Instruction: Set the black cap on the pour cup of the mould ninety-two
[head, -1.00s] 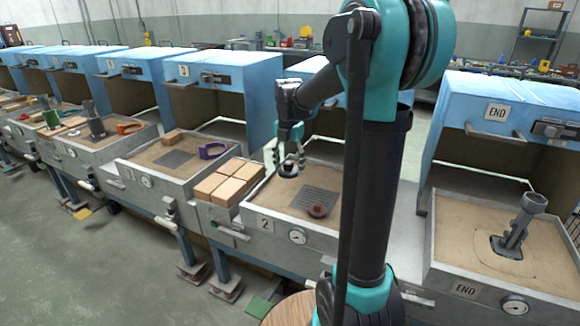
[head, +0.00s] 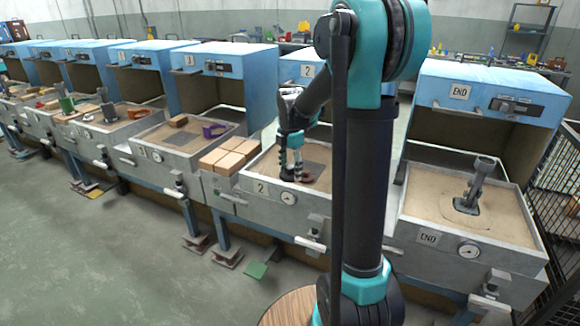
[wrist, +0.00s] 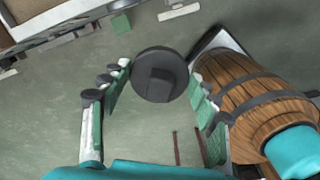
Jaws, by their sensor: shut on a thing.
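The black cap (wrist: 160,75) is a dark round disc with a square knob, seen in the wrist view. My gripper (wrist: 161,71) is shut on it, with a finger at each side. In the head view my gripper (head: 292,172) appears in front of station 2's sand tray, while the wrist view shows floor beneath the cap. A grey mould (head: 473,188) with a cup-shaped top stands upright in the sand of the END station at right. Another grey mould (head: 108,108) stands far left. No number ninety-two can be read on either.
A small brown round thing (head: 308,177) lies in station 2's tray. Tan bricks (head: 222,160) sit left of it. A blue hood (head: 490,92) overhangs the back of the END station. A wire fence (head: 550,185) stands at far right. The floor at left is open.

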